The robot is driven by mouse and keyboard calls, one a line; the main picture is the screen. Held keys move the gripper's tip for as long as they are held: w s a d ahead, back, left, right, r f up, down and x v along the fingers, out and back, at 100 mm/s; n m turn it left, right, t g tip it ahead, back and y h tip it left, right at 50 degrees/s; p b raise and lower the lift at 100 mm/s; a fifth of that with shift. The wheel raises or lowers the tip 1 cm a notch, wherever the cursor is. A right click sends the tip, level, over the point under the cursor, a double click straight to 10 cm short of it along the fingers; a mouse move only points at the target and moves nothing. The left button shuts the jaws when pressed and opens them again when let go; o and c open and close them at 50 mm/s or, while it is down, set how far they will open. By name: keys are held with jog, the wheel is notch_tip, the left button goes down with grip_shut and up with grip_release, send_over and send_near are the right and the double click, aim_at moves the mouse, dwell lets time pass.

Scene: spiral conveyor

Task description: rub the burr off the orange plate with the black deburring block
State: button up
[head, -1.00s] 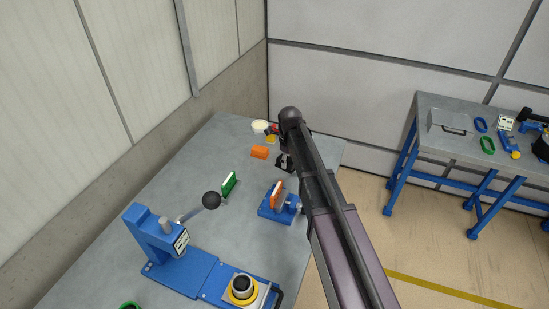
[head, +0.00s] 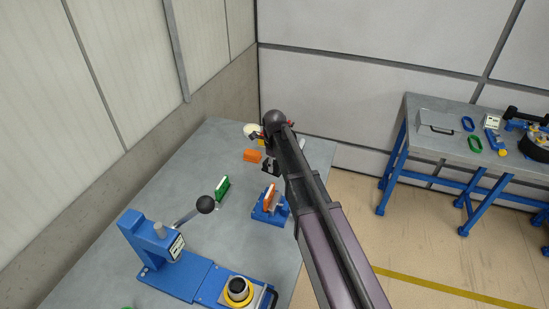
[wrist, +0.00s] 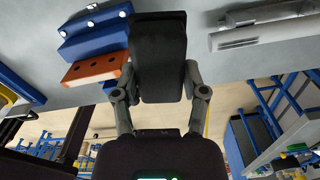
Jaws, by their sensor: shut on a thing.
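The orange plate (head: 269,196) stands on edge in a blue holder (head: 262,214) near the table's right edge. In the wrist view the plate (wrist: 97,70) shows dark holes and sits left of my gripper, beside the blue holder (wrist: 92,35). My gripper (wrist: 160,95) is shut on the black deburring block (wrist: 160,50), which lies between its two grey fingers. The block's left side meets the plate's right end in the picture; I cannot tell whether they touch. In the head view my gripper (head: 270,166) is small, partly behind my arm, just beyond the plate. No burr can be made out.
A blue lever press (head: 150,243) fills the near left. A pale bowl (head: 250,129) is at the back. A second table (head: 452,142) stands right.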

jog(key=s+r+n+p, duration=0.2)
jog(key=s+r+p, duration=0.4)
jog(key=r, duration=0.1)
jog(key=shift+r+p, duration=0.25)
jog(key=shift+p, duration=0.15)
